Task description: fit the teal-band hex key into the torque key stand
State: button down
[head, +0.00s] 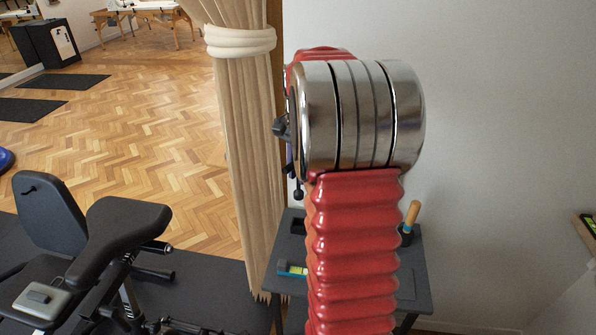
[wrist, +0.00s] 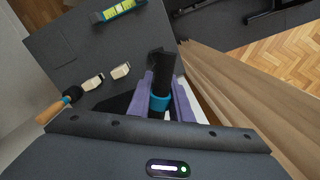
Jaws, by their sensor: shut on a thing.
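The teal-band hex key (wrist: 160,103) is black with a bright teal band and sits between my gripper's purple fingers (wrist: 162,98) in the wrist view. My gripper is shut on it. Its dark far part points up the picture, over or beside the grey table; I cannot tell whether it touches anything. In the head view my arm hides most of the gripper, with a sliver of purple finger and a dark tip at its left edge. I cannot clearly pick out the torque key stand; a dark rectangular shape (head: 298,227) shows on the table's back left.
A beige curtain (head: 250,170) hangs close left of the table.

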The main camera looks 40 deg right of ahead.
notch_tip(320, 180, down, 10)
jog(key=shift+r, duration=0.15)
dwell(1.0)
jog(key=shift+f, duration=0.35)
dwell(1.9)
jog(key=shift+f, duration=1.55)
jog(key=c, duration=1.5)
grip_release()
notch_tip(320, 180, up, 14)
jog(key=shift+d+f, duration=0.1)
jog(key=shift+f, duration=0.05)
